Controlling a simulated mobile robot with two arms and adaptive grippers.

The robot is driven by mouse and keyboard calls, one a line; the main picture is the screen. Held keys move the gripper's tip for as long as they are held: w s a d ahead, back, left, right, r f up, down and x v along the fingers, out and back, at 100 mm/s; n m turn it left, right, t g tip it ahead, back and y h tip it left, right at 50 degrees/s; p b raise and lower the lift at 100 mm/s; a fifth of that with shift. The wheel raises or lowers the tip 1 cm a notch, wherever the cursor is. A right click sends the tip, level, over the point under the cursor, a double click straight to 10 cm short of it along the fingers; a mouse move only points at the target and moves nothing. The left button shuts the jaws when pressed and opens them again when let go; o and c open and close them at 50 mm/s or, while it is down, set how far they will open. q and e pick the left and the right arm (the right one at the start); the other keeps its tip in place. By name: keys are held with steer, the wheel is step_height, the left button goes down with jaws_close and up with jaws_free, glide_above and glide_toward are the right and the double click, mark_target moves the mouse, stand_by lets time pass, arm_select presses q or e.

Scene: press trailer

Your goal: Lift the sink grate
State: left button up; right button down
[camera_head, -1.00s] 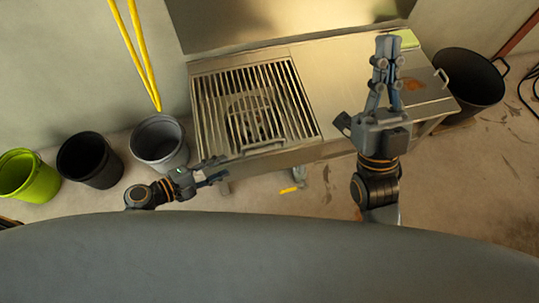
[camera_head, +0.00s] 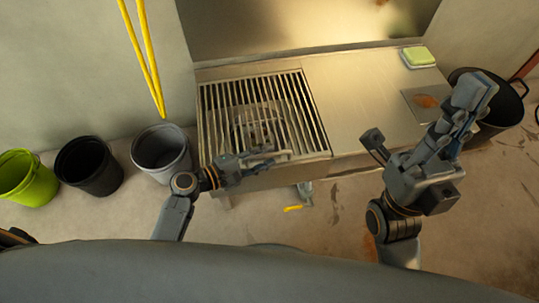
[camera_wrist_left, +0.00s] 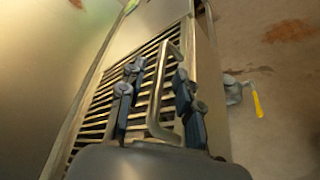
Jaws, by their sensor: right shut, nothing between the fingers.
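The sink grate (camera_head: 293,88) is a square metal frame of parallel slats, lying flat over the sink basin at the left of the steel counter. In the left wrist view the grate (camera_wrist_left: 103,100) has a U-shaped metal handle (camera_wrist_left: 157,88) along its edge. My left gripper (camera_head: 268,157) is at the grate's front edge. In the left wrist view its fingers (camera_wrist_left: 155,90) are open, with the handle showing between them; I cannot tell if they touch it. My right gripper (camera_head: 472,108) is shut and empty, to the right, in front of the counter's right end.
A green sponge-like block (camera_head: 418,56) lies at the counter's back right. Grey (camera_head: 162,150), black (camera_head: 88,165) and green (camera_head: 27,180) buckets stand at left. A dark pot (camera_head: 505,105) stands at right. A yellow-handled valve (camera_head: 294,207) sits below the counter's front.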

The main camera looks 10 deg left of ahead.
arm_select(q)
steer(key=shift+x, duration=0.9)
steer(key=shift+c, duration=0.4)
jaws_close()
steer(key=shift+r, duration=0.15)
